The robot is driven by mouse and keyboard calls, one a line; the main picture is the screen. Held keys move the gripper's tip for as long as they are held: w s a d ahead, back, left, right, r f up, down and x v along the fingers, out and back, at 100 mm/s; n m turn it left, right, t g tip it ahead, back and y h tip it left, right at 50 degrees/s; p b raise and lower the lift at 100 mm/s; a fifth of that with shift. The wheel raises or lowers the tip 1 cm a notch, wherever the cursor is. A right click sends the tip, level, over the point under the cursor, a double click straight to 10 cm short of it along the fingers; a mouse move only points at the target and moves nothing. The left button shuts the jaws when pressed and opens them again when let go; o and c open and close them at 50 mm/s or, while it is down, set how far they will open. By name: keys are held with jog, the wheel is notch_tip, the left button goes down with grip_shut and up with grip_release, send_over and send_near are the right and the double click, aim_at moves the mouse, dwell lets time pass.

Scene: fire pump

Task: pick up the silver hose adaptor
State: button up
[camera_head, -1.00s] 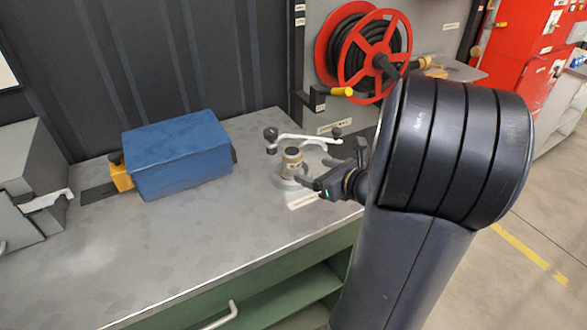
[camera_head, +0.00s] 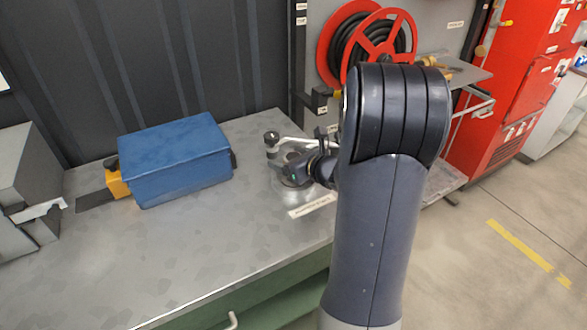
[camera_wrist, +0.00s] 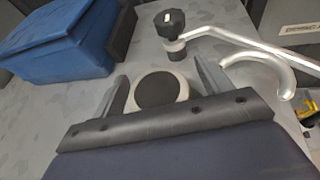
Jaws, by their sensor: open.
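The silver hose adaptor (camera_wrist: 184,88) appears in the wrist view as a short round piece with a pale metal rim and a dark round top. It stands on the grey worktop between the two fingers of my gripper (camera_wrist: 160,78). The fingers are apart, one on each side, and I cannot tell whether either touches it. In the head view my gripper (camera_head: 290,166) is low over the worktop, and it and my arm hide most of the adaptor.
A silver bent lever (camera_wrist: 232,45) with a black knob (camera_wrist: 170,22) lies just beyond the adaptor. A blue box (camera_head: 178,160) is to the left on the worktop (camera_head: 220,235). A red hose reel (camera_head: 325,50) is behind. The worktop's front left is clear.

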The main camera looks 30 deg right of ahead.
jog(key=c, duration=1.3)
jog(key=shift+o, duration=0.2)
jog(key=shift+r, duration=0.1)
